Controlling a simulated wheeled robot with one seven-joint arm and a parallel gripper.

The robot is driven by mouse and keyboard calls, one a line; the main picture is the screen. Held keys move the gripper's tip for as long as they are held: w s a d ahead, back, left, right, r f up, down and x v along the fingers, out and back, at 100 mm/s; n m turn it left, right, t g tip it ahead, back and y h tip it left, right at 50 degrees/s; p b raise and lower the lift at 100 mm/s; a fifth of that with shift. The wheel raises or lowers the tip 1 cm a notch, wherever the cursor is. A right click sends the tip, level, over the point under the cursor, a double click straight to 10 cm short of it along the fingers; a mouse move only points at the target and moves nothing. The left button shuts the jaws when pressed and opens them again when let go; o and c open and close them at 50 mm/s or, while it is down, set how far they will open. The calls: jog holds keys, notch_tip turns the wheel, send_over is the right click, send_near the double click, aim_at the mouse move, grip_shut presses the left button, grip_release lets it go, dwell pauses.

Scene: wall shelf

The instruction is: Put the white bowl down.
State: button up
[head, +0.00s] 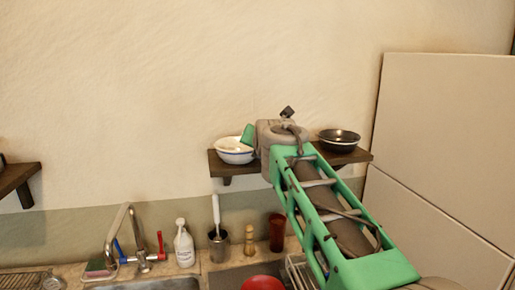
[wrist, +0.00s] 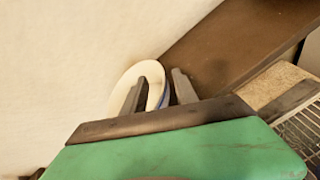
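The white bowl (head: 233,150) has a dark blue rim line and is at the left end of the wooden wall shelf (head: 221,168) in the head view. It looks level and seems to rest on the shelf. In the wrist view, the bowl (wrist: 152,73) shows partly between and behind the fingers of my gripper (wrist: 158,84). The fingers stand apart, one on the inner side of the bowl's wall and one outside, with a gap showing. In the head view my arm hides the fingers and the middle of the shelf.
A dark bowl (head: 339,139) stands on the shelf's right end. Below are a soap bottle (head: 184,246), a utensil holder (head: 219,245), a wooden mill (head: 249,241), a dark red cup (head: 276,232), a red bowl (head: 263,283) and a faucet (head: 140,250). A tall cabinet (head: 440,150) stands right.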

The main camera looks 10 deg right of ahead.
jog(key=d+b+v, duration=0.1)
jog(key=b+v, duration=0.1)
jog(key=v, duration=0.7)
jog(key=s+f+m+g, duration=0.3)
jog(key=s+f+m, duration=0.6)
jog(key=f, duration=0.3)
jog(key=s+a+f+m+g, duration=0.1)
jog(key=s+f+m+g, duration=0.2)
jog(key=s+f+m, duration=0.5)
jog(key=s+a+f+m+g+y, duration=0.1)
jog(key=s+f+m+g, duration=0.3)
jog(key=s+f+m, duration=0.5)
notch_tip(320, 180, down, 8)
jog(key=m, duration=0.3)
jog(key=shift+s+a+f+m, duration=0.15)
jog(key=shift+s+a+m, duration=0.15)
jog(key=shift+s, duration=0.1)
